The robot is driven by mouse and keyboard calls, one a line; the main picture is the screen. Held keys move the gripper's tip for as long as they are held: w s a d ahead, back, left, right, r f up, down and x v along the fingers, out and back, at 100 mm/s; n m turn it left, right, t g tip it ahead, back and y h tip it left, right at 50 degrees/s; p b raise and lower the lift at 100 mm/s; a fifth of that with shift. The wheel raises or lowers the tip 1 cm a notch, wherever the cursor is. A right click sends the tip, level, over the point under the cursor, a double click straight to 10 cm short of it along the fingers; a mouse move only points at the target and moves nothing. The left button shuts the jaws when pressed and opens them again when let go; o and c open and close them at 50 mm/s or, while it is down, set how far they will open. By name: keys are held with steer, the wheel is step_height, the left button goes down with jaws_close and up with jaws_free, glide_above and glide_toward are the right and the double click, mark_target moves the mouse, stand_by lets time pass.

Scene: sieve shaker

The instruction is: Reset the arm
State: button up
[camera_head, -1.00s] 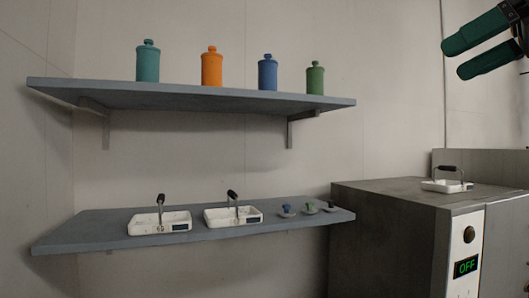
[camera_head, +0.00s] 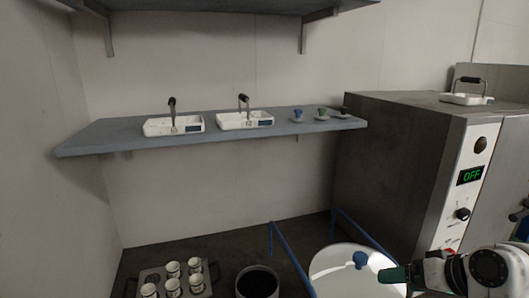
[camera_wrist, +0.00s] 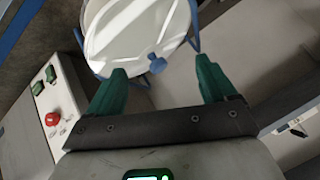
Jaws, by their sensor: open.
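My gripper (camera_head: 392,274) is at the lower right of the head view, with a green finger close to the blue knob of a round white-topped vessel in the picture. In the wrist view my gripper (camera_wrist: 162,70) shows two green fingers spread apart with nothing between them. Beyond the fingertips is the round white lid (camera_wrist: 125,30) with its blue knob (camera_wrist: 156,62). The same lid (camera_head: 335,270) is in the head view, beside blue rails. I cannot tell the gap between fingers and lid.
The grey machine (camera_head: 385,150) reads OFF and carries another tray (camera_head: 465,99). A dark bucket (camera_head: 258,282) and several white cups (camera_head: 172,268) are low down. A red button (camera_wrist: 52,119) shows on a panel.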

steer(key=s+a+f+g+h, duration=0.3)
steer(key=s+f+g, duration=0.1)
steer(key=s+f, duration=1.4)
steer(key=s+f+g+h, duration=0.1)
steer(key=s+f, duration=0.2)
steer(key=s, duration=0.5)
steer(key=s+d+f+g+h, duration=0.1)
steer(key=s+f, duration=0.3)
steer(key=s, duration=0.4)
steer(key=shift+b, duration=0.4)
steer(key=shift+d, duration=0.1)
